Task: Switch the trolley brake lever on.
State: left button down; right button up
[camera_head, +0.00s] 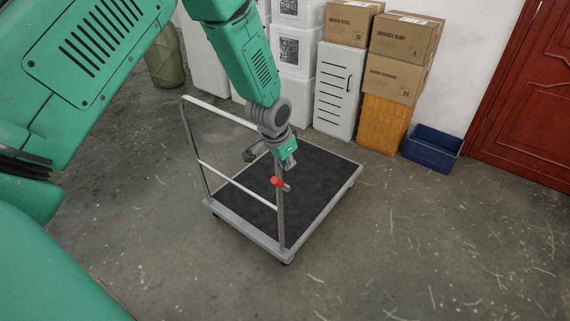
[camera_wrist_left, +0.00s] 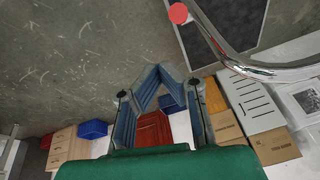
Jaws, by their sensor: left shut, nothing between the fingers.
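The trolley (camera_head: 318,190) stands on the floor, with a dark deck, a pale rim and an upright metal handle frame. The brake lever (camera_head: 277,182), with a red knob, is on the handle's near post. In the left wrist view, a red knob (camera_wrist_left: 178,13) shows at the top beside the curved metal handle bar (camera_wrist_left: 270,73). My left gripper (camera_head: 290,163) is just above and slightly right of the lever, apparently apart from it. Its fingers (camera_wrist_left: 158,82) are shut and empty in the wrist view. My right gripper is in neither view.
Cardboard boxes (camera_head: 408,38), an orange crate (camera_head: 383,122) and a pale cabinet (camera_head: 338,92) stand by the wall. A blue bin (camera_head: 432,148) sits near a red door (camera_head: 530,105). The floor in front and right of the trolley is clear.

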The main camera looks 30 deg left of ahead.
aim_at(280, 184)
pick_arm(q)
jog(key=w+a+r, duration=0.2)
jog(key=w+r, duration=0.1)
jog(key=shift+a+r, duration=0.15)
jog(key=shift+r, duration=0.05)
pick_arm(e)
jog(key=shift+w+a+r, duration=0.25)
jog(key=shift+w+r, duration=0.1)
pick_arm(q)
jog(key=shift+w+a+f+b, duration=0.1)
jog(key=shift+a+f+b, duration=0.1)
jog(key=shift+f, duration=1.75)
jog(key=shift+s+a+f+b, duration=0.1)
jog(key=shift+a+f+b, duration=0.05)
jog(key=shift+f, duration=1.75)
jog(key=shift+w+a+f+b, duration=0.1)
jog(key=shift+a+f+b, duration=0.1)
jog(key=shift+f, duration=1.75)
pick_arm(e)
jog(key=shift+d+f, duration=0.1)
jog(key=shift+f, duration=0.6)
